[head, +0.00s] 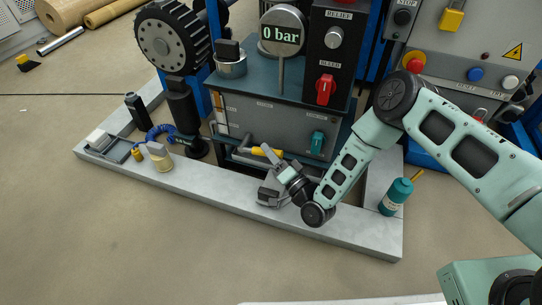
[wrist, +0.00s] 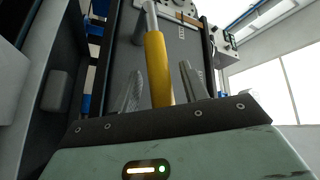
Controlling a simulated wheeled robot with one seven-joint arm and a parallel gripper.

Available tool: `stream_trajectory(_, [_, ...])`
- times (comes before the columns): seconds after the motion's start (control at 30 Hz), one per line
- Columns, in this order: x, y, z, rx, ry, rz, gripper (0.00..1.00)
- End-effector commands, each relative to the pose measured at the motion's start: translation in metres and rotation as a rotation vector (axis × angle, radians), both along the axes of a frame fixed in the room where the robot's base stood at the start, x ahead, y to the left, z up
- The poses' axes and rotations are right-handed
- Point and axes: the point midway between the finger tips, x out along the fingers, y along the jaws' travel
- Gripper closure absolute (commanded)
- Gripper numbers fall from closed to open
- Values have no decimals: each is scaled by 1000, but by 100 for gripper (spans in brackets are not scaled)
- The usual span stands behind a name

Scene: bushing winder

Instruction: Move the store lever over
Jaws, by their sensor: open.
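A lever with a yellow grip (head: 263,152) and a metal rod is low on the front of the grey-blue cabinet; I take it for the store lever, but cannot read its label. In the wrist view the yellow grip (wrist: 157,72) stands between the two grey fingers of my open gripper (wrist: 161,67). A gap shows on each side of the grip, so the fingers do not close on it. In the head view my gripper (head: 272,181) is over the pale frame beam, just in front of the lever. The lever's lower part is partly hidden by my gripper.
A red handle (head: 325,90) and a teal handle (head: 317,142) are on the cabinet (head: 248,127) near my arm. A gauge (head: 282,32) reads 0 bar. A teal bottle (head: 396,196) and a brass weight (head: 159,157) stand on the pale beam (head: 220,191). The front floor is clear.

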Motion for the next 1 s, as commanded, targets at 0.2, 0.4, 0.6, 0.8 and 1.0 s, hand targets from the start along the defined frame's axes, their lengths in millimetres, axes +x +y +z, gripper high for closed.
stream_trajectory(0.2, [5, 3, 2, 0, 1, -1, 56])
stream_trajectory(0.4, [4, 3, 2, 0, 1, -1, 67])
stream_trajectory(0.6, [4, 3, 2, 0, 0, 0, 100])
stream_trajectory(0.8, [4, 3, 5, -14, 5, -1, 100])
stream_trajectory(1.0, [4, 5, 17, -80, 29, 1, 100])
